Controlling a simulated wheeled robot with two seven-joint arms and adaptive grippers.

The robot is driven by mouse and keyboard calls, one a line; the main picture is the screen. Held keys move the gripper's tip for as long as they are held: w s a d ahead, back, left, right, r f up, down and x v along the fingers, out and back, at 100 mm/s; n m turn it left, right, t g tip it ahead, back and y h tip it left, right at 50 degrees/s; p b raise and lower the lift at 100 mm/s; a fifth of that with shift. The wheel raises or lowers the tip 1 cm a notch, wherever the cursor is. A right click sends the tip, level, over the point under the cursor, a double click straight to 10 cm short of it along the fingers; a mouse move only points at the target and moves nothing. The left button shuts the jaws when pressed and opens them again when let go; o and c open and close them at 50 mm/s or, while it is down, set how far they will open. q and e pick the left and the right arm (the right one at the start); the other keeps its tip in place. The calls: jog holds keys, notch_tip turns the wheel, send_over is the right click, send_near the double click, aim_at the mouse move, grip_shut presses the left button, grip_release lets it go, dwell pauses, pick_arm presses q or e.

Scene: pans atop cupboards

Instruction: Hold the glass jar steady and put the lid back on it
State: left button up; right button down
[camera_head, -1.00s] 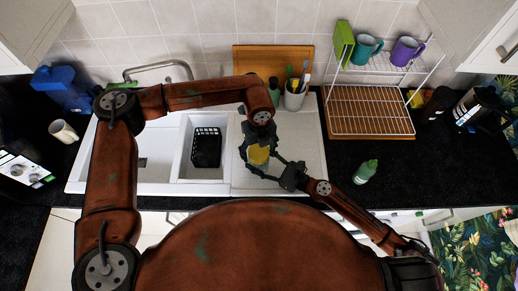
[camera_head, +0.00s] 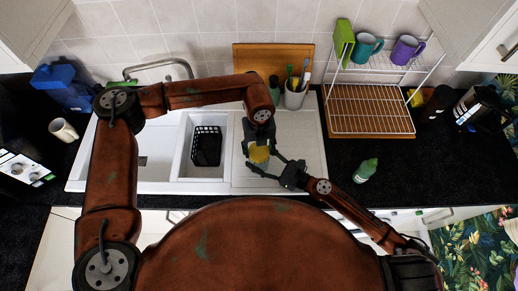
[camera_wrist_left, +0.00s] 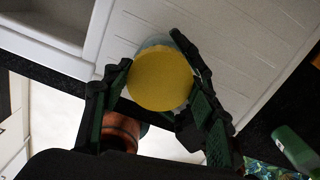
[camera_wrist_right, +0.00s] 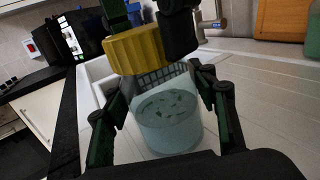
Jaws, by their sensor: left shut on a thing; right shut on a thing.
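The yellow, ribbed lid (camera_wrist_right: 135,50) is held between the fingers of my left gripper (camera_head: 258,146). In the left wrist view the lid (camera_wrist_left: 160,80) covers most of the jar beneath it. The clear bluish glass jar (camera_wrist_right: 168,120) stands upright on the white drainer, between the fingers of my right gripper (camera_wrist_right: 165,85), which is shut on it. In the right wrist view the lid is above the jar's rim and left of its centre, with a visible gap between them. In the head view the lid (camera_head: 259,154) hides most of the jar.
A black basket (camera_head: 206,146) sits in the small sink to the left. A utensil pot (camera_head: 294,97) stands behind, and a wire rack (camera_head: 370,110) with mugs is at the right. The drainer (camera_head: 308,140) is clear beside the jar.

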pick_arm(q)
jog(key=m, duration=0.9)
jog(key=shift+m, duration=0.4)
jog(key=m, duration=0.3)
jog(key=shift+m, duration=0.4)
jog(key=m, duration=0.7)
jog(key=shift+m, duration=0.3)
jog(key=m, duration=0.7)
jog(key=o, duration=1.3)
jog(key=shift+f, duration=0.1)
